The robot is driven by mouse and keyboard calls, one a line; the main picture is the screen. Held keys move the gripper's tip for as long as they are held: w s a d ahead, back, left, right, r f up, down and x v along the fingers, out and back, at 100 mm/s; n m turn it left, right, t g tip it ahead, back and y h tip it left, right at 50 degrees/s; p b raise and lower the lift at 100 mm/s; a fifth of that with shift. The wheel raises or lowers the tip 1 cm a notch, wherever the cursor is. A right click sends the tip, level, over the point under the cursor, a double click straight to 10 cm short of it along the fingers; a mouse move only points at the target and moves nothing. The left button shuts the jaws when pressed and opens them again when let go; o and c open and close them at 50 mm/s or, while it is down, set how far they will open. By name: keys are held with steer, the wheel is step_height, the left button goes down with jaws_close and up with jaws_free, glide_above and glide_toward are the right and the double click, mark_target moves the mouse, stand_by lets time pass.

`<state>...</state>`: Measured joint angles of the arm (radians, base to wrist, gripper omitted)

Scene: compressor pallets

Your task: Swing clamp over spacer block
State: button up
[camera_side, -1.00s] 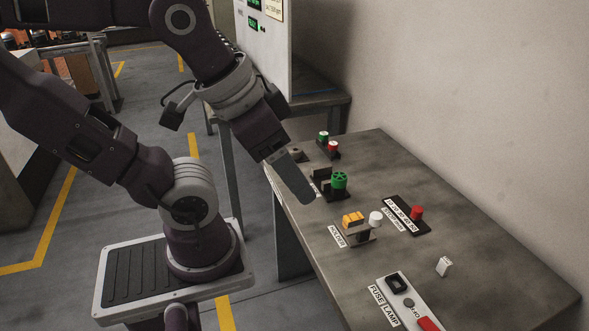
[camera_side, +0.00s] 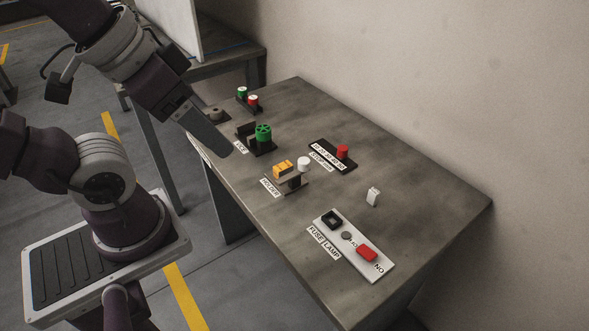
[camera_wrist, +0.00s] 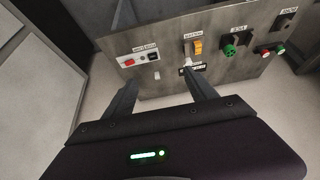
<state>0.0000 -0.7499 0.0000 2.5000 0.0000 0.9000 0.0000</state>
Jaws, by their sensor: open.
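The holder (camera_side: 291,183) is a small fixture on the bench, labelled HOLDER. It carries an orange block (camera_side: 283,168), likely the spacer block, and a round white knob (camera_side: 304,163) beside it on a dark post, likely part of the clamp. I cannot make out a clamp arm clearly. In the wrist view the orange block (camera_wrist: 197,45) and the white knob (camera_wrist: 188,62) show near the right fingertip. My gripper (camera_side: 218,146) is open and empty, above the bench's near edge, left of the holder and apart from it. Its two fingers (camera_wrist: 160,75) are spread wide.
A vice with a green knob (camera_side: 263,132) stands behind the holder, near my fingers. Farther back are green and red buttons (camera_side: 248,98). A red knob on a black plate (camera_side: 342,152), a white switch (camera_side: 373,196) and a fuse-lamp panel (camera_side: 375,268) stand to the right.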

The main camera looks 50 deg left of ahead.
steer(key=shift+w+r, duration=0.1)
steer(key=shift+w, duration=0.1)
steer(key=c, duration=0.3)
steer(key=w+n, duration=0.2)
steer(key=w+a+n+g, duration=0.1)
steer(key=w, duration=0.2)
steer(key=w+a+r+n+g, duration=0.1)
steer(key=w+n, duration=0.1)
steer(key=w, duration=0.1)
steer(key=shift+w+a+n+h, duration=0.2)
steer(key=shift+n+h, duration=0.1)
steer(key=shift+h, duration=0.1)
jaws_close()
steer(key=w+a+f+n+g+h, duration=0.2)
steer(key=w+a+f+n, duration=0.65)
steer(key=w+a, duration=0.4)
steer(key=w+a+f+n+g+h, duration=0.1)
steer(key=w+a+f+n, duration=0.2)
steer(key=a+f+n, duration=0.2)
step_height(320, 180, down, 4)
steer(key=shift+w+a+f+n+h, duration=0.2)
steer(key=shift+a+n+h, duration=0.15)
steer(key=shift+a, duration=0.8)
